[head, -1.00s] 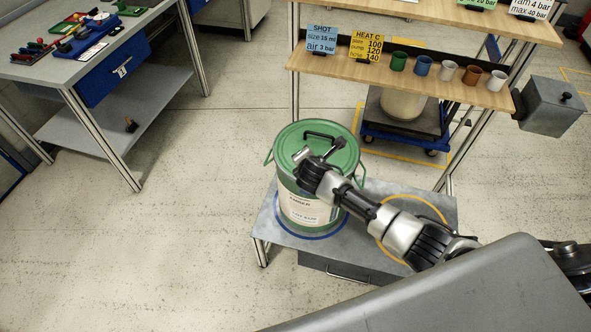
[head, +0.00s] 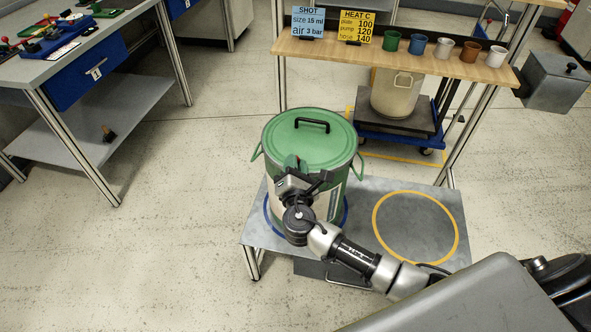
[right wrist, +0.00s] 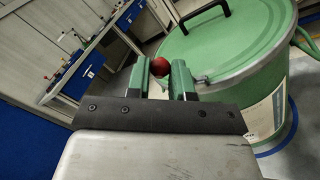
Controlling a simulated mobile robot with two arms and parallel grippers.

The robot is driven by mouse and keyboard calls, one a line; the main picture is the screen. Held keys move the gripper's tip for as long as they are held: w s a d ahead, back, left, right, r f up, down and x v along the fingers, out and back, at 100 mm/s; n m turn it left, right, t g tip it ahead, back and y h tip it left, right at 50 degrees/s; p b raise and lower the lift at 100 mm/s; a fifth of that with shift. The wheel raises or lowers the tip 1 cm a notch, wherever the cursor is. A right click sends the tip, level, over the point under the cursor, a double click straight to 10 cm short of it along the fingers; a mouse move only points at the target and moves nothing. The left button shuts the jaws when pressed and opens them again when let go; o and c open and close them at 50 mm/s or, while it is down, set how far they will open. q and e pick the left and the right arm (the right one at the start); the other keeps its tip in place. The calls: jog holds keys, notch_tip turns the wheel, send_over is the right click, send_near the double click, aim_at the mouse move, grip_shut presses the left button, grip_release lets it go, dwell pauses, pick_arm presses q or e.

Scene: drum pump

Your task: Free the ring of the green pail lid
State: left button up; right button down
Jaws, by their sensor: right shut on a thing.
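The green pail (head: 345,182) stands upright inside a blue circle on the low grey bench. Its green lid (head: 335,145) is seated on top, with a black handle. In the right wrist view a grey ring (right wrist: 250,72) runs around the rim of the lid (right wrist: 215,45). My right gripper (head: 294,168) is at the front of the pail, just below the lid's rim. In the right wrist view its fingers (right wrist: 160,78) are shut on a red knob (right wrist: 158,67) beside the ring. The link between knob and ring is hidden. My left gripper is out of view.
The bench (head: 377,193) has an empty yellow circle right of the pail. Behind stands a wooden shelf (head: 330,48) with cups and signs, above a cream pot (head: 395,97) on a blue trolley. A workbench (head: 50,70) is at the left. The floor between is clear.

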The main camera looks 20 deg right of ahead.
jog(key=shift+s+f, duration=0.15)
jog(key=shift+f, duration=0.15)
jog(key=c, duration=1)
grip_release()
jog(key=shift+d, duration=0.1)
jog(key=shift+r, duration=0.1)
jog(key=b+v, duration=0.1)
jog(key=v, duration=0.9)
jog(key=shift+s+f, duration=0.2)
jog(key=shift+s, duration=0.1)
